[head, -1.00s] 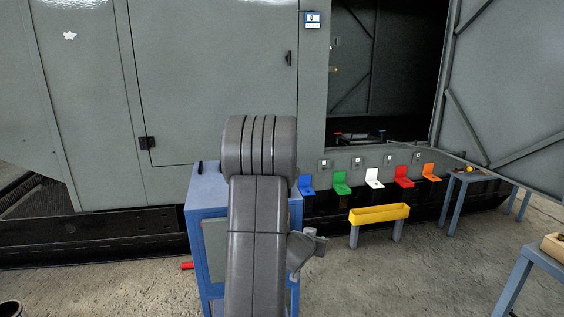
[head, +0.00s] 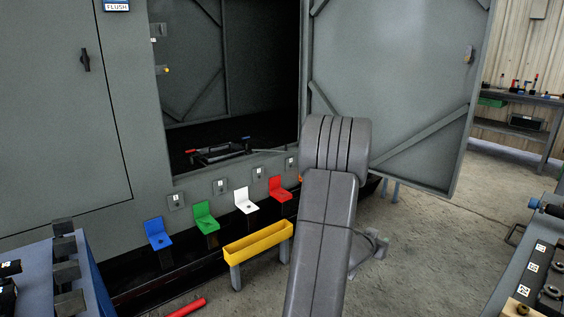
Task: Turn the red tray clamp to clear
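Inside the open enclosure, a dark tray-like frame (head: 218,152) lies on the floor of the opening. A small red piece (head: 192,150) shows at its left end, which looks like the red tray clamp. A small blue piece (head: 246,139) shows at its right end. Both are too small to tell which way they are turned. My grey arm (head: 325,220) rises in front, right of the opening, and hides part of the door's lower edge.
The enclosure door (head: 400,90) stands open at right. A blue bench (head: 45,262) and another bench (head: 500,285) flank the front. A red cylinder (head: 186,307) lies on the floor.

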